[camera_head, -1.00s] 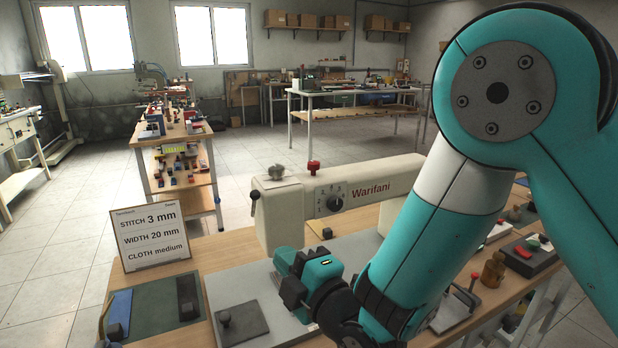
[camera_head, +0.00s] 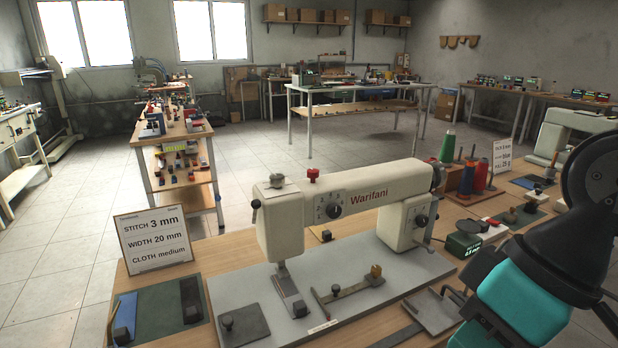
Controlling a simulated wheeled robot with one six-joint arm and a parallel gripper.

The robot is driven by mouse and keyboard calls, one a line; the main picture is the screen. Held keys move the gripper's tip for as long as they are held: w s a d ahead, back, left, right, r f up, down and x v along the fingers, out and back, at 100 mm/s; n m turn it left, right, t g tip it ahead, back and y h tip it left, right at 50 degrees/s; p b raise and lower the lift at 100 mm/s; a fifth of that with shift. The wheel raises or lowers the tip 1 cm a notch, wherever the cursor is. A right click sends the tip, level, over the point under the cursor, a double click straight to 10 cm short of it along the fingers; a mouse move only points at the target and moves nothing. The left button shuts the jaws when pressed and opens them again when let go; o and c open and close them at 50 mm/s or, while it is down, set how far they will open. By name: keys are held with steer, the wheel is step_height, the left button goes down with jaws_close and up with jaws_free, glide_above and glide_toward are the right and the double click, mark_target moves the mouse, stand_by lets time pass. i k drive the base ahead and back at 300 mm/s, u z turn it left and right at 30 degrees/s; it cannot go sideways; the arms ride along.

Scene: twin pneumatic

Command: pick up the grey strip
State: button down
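A dark grey flat strip (camera_head: 397,336) lies on the wooden bench at the bottom of the view, in front of the machine's baseplate. The frame edge cuts off its near end. Part of my arm, teal and black, fills the lower right, to the right of the strip. No fingertips of my gripper show, so I cannot see what it holds. The cream Warifani machine (camera_head: 352,197) stands on a light grey baseplate (camera_head: 372,296) behind the strip.
A metal plate with a handle (camera_head: 432,311) lies just right of the strip. A square grey plate with a knob (camera_head: 243,325) is at the front left. Blue (camera_head: 125,311) and green (camera_head: 158,310) pieces lie by the sign (camera_head: 153,238). Thread spools (camera_head: 481,178) stand behind.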

mark_target(289, 289)
steer(key=u, duration=0.45)
steer(key=k, duration=0.55)
steer(key=u, duration=0.65)
steer(key=i, duration=1.05)
steer(key=z, duration=0.85)
